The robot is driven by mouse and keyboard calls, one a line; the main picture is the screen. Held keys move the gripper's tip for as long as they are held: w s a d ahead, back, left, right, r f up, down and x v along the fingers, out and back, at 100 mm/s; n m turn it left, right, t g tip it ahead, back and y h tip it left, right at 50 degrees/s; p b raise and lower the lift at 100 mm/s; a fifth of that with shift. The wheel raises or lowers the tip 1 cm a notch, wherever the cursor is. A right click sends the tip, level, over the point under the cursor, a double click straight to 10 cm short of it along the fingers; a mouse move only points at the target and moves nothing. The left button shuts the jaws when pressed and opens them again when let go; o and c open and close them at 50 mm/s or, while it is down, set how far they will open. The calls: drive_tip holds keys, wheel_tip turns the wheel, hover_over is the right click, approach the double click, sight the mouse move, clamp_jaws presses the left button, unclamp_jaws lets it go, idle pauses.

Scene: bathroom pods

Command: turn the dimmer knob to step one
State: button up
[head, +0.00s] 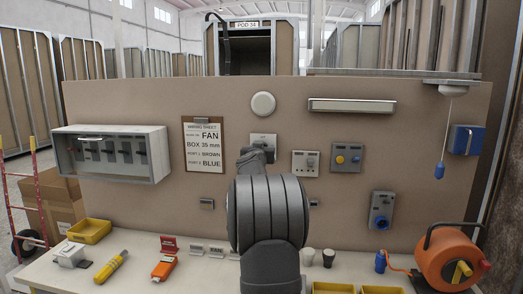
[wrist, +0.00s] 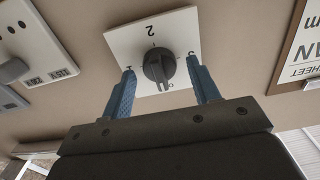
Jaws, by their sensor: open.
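The dimmer knob (wrist: 157,67) is a dark round knob with a raised grip bar, on a white square plate (wrist: 125,37). The wrist view is upside down; it shows a 2 at the plate's top edge and partly hidden marks beside the fingertips. The grip bar runs roughly up and down there, but which end points cannot be told surely. My gripper (wrist: 161,65) is open, with one blue finger on each side of the knob and visible gaps. In the head view, my gripper (head: 258,152) is at the panel and hides the knob; the plate's top (head: 263,137) shows.
A wiring sheet (head: 203,146) hangs left of the plate. A round white fitting (head: 263,104) is above. The bench below holds tools, trays and an orange cable reel (head: 450,258).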

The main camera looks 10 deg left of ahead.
drive_tip(key=c, duration=1)
drive_tip(key=shift+m, duration=0.4)
drive_tip(key=m, duration=1.6)
drive_tip(key=shift+d+f+m, duration=0.1)
drive_tip(key=shift+d+m, duration=0.15)
drive_tip(key=shift+m, duration=0.15)
drive_tip(key=o, duration=1)
drive_tip(key=shift+f, duration=0.1)
